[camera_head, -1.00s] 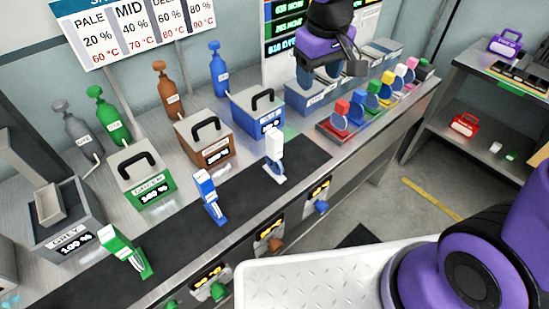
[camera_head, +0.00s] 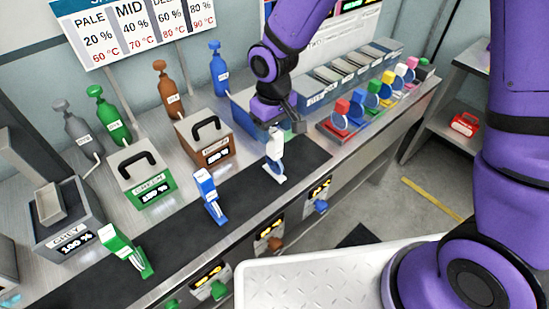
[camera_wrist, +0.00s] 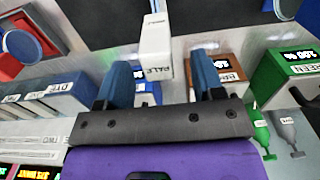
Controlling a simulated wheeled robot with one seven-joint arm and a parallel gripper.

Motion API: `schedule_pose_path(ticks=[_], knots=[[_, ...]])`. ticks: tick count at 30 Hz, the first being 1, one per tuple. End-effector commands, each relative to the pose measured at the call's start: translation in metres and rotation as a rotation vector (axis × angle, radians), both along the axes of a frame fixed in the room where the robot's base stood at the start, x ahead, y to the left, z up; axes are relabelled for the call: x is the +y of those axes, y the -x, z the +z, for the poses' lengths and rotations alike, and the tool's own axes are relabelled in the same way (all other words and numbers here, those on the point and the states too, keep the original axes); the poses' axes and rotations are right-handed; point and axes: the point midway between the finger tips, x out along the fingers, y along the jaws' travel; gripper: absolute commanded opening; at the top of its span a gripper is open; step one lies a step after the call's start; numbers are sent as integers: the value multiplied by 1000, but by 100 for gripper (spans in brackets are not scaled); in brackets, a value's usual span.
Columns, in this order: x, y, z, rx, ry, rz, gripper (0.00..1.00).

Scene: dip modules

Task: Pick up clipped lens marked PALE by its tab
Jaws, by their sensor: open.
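The white clip marked PALE (camera_head: 275,147) stands upright on the black strip of the bench, with a blue lens part and a white foot below. In the wrist view its white tab (camera_wrist: 156,45) shows the word PALE. My gripper (camera_head: 279,118) is directly above the tab, pointing down. In the wrist view my gripper (camera_wrist: 164,78) is open, its two blue fingers on either side of the tab, with gaps on both sides. I cannot tell how deep the tab sits between the fingers. The lens is largely hidden in the wrist view.
A blue clip (camera_head: 207,192) and a green clip (camera_head: 124,249) stand on the same strip. Behind are the brown box (camera_head: 205,140), green box (camera_head: 142,177) and grey box (camera_head: 66,222).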

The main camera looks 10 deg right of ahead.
Motion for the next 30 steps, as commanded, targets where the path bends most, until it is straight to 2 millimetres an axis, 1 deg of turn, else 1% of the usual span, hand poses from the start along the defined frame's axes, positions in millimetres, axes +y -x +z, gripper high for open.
schedule_pose_path(ticks=[4,9,12,16,22,23,24,29,30], knots=[[-1,0,-12,3,1,0,62],[-3,0,-36,3,1,0,62],[-2,0,-46,2,1,1,62],[-2,-1,-53,1,1,1,62],[-2,-1,-53,0,0,0,62],[-2,-1,-53,0,0,0,59],[-2,-1,-53,0,0,0,50],[-2,-1,-53,0,0,0,13],[-2,-1,-53,0,0,0,4]])
